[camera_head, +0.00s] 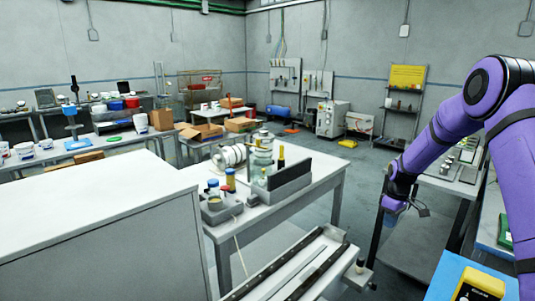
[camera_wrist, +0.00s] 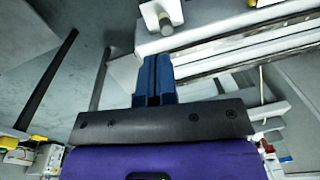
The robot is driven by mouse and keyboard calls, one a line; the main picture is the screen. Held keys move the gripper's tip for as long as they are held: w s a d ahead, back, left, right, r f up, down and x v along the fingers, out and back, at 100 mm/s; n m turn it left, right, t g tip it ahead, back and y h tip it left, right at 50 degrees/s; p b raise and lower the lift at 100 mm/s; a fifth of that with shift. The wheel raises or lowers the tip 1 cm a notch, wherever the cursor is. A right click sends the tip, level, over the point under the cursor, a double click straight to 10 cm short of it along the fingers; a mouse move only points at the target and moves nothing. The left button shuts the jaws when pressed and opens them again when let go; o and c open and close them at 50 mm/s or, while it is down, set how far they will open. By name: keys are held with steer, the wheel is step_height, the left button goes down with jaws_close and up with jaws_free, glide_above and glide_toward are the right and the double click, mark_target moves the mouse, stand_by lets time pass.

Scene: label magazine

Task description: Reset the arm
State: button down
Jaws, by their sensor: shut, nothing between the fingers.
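My arm is purple with black joints; it rises at the right of the head view and bends down to the left. My gripper (camera_head: 392,206) hangs at its end, small in the head view, in the air right of the white table. In the wrist view my gripper (camera_wrist: 157,60) shows two blue fingers side by side, closed together with nothing between them. Below the fingers in that view is a pale rail assembly (camera_wrist: 230,45) with a knobbed post (camera_wrist: 163,18); the fingers appear apart from it.
A white table (camera_head: 320,180) holds a labelling device with rolls (camera_head: 232,155) and small bottles. The metal rail assembly (camera_head: 295,265) lies in front. A yellow device (camera_head: 480,284) is on a blue surface at lower right. A white cabinet (camera_head: 100,205) fills the left. Open floor (camera_head: 345,205) lies beyond.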

steer(key=s+a+r+m+t, duration=0.1)
steer(key=s+a+r, duration=0.1)
steer(key=s+r, duration=0.5)
steer(key=s+a+r+m+t+h, duration=0.1)
steer(key=s+a+r, duration=0.2)
steer(key=r, duration=0.7)
steer(key=s+a+r+m+t, duration=0.1)
steer(key=s+a+r, duration=0.1)
steer(key=s+r, duration=0.55)
steer(key=s+a+r+m+t, duration=0.1)
steer(key=s+r, duration=0.3)
steer(key=s, duration=0.8)
steer(key=s+a+r+m+t, duration=0.2)
steer(key=s+a+r+m, duration=0.1)
steer(key=s, duration=1)
steer(key=shift+s+a+r+m, duration=0.15)
steer(key=shift+s+r+m, duration=0.05)
steer(key=shift+r+m, duration=0.15)
